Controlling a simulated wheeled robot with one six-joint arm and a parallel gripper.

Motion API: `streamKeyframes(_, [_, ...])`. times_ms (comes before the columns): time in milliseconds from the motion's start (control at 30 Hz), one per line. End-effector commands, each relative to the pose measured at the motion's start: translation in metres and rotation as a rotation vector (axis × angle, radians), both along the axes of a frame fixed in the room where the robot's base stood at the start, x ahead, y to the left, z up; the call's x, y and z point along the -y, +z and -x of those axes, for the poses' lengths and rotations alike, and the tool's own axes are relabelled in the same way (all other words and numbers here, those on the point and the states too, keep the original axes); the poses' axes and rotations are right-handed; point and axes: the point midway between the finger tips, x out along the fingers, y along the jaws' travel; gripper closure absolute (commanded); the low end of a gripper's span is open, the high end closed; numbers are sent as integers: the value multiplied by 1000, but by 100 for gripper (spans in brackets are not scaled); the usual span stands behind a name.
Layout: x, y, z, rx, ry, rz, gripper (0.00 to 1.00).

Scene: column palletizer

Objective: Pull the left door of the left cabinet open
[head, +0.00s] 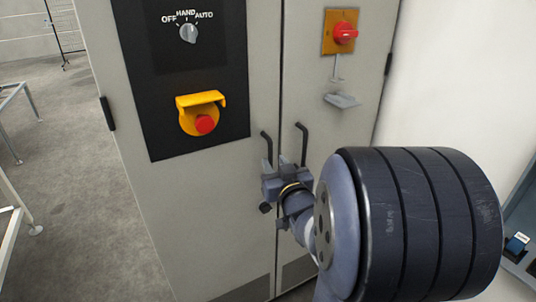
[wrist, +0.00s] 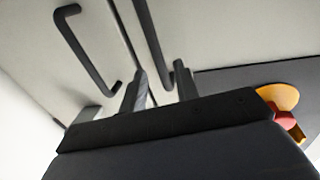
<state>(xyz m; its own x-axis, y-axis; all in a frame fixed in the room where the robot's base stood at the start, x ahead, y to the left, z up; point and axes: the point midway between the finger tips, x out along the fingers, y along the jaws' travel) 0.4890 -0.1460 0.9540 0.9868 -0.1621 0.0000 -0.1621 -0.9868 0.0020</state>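The grey cabinet's left door (head: 215,215) carries a black panel and stands closed. Its black bar handle (head: 267,147) is near the seam between the doors. My gripper (head: 277,168) is at the lower end of this handle. In the wrist view, which is turned over, the left door's handle (wrist: 153,42) runs down between the two fingertips of my gripper (wrist: 160,78). The fingers are apart, with a gap visible beside the bar. Whether either finger touches it I cannot tell.
The left door's panel holds a selector knob (head: 188,33) and a red emergency stop (head: 205,124).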

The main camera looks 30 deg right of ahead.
Motion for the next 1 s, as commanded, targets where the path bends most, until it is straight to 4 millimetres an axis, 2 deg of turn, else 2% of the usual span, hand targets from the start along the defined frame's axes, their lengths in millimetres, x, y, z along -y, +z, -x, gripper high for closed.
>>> streamKeyframes(100, [3, 0, -20, 0, 2, -1, 70])
streamKeyframes(300, [6, 0, -40, -1, 1, 1, 70])
streamKeyframes(700, [7, 0, -46, 0, -1, 0, 71])
streamKeyframes(1000, [7, 0, -46, 0, 0, 0, 96])
